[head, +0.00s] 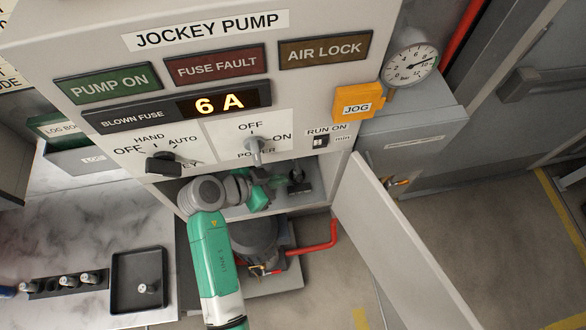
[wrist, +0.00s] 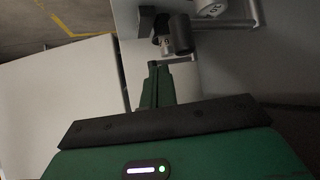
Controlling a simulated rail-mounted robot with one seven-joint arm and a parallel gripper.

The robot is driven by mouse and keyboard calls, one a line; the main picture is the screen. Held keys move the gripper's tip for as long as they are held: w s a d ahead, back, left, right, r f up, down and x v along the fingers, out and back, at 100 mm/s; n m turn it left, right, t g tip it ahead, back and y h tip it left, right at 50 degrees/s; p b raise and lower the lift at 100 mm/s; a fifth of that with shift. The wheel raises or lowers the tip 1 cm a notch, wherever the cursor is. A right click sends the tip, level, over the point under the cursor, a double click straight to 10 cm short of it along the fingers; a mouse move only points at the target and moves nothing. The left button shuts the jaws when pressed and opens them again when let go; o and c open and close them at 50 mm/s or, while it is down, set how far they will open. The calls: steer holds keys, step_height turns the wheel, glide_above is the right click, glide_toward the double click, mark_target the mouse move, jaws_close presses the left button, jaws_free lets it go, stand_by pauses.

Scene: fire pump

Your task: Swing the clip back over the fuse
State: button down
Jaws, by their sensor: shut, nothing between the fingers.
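My gripper (head: 277,186) reaches into the open compartment under the jockey pump panel. In the wrist view its narrow fingers (wrist: 155,66) are together and hold nothing. Just beyond the fingertips is a dark grey cylindrical part (wrist: 178,35), close to them; I cannot tell whether they touch. Behind it, at the top edge, is a white cylinder with dark marking (wrist: 210,7), which looks like the fuse. A grey metal bar (wrist: 253,14) beside it may be the clip; its exact position is unclear. In the head view a dark fitting (head: 298,184) shows by my gripper, and the fuse cannot be made out.
The compartment's pale door (head: 390,235) hangs open on the right. The panel with its selector switches (head: 255,148) is above. A black tray (head: 120,300) with one small fuse (head: 148,288) and a rack of several fuses (head: 45,287) lie on the marble counter. A red pipe (head: 330,240) is below.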

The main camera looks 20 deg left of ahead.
steer(key=s+a, duration=0.4)
steer(key=s, duration=0.1)
steer(key=shift+s+a, duration=0.3)
steer(key=shift+a, duration=0.05)
steer(key=shift+r, duration=0.1)
